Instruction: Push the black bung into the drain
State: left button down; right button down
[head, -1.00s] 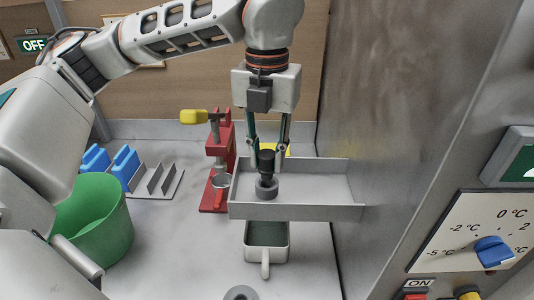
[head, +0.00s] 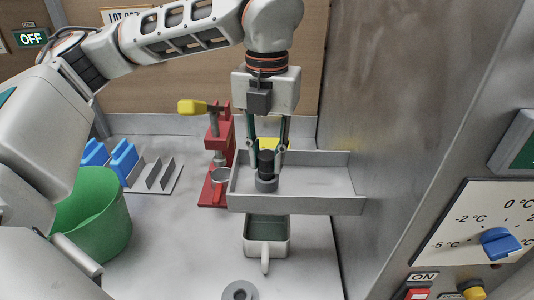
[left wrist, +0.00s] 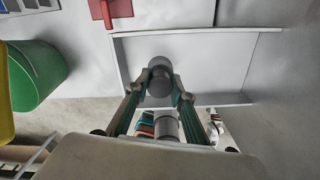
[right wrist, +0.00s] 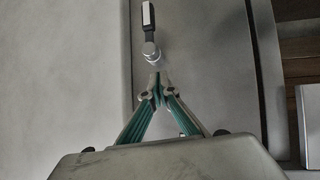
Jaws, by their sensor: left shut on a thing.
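The black bung (head: 266,162) stands upright in the shallow grey tray (head: 338,205). Its lower end meets a grey round collar (head: 266,184), which looks like the drain. How deep the bung sits in it I cannot tell. My left gripper (head: 267,149) comes down from above and is shut on the bung, one fingertip on each side. In the left wrist view the bung's round top (left wrist: 159,76) sits between the fingertips. My right gripper (right wrist: 157,86) shows only in the right wrist view, fingertips together, close to a metal knob with a black and white handle (right wrist: 149,25).
A green bin (head: 92,215) and blue blocks in a rack (head: 124,160) are farther left. A steel wall rises at the right.

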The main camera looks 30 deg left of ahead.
pick_arm(q)
jog(key=shift+f+b, duration=0.35)
jog(key=shift+f, duration=0.3)
jog(key=c, duration=1.6)
grip_release()
jog(key=shift+c, duration=0.2)
jog(key=shift+r, duration=0.1)
notch_tip(320, 180, up, 12)
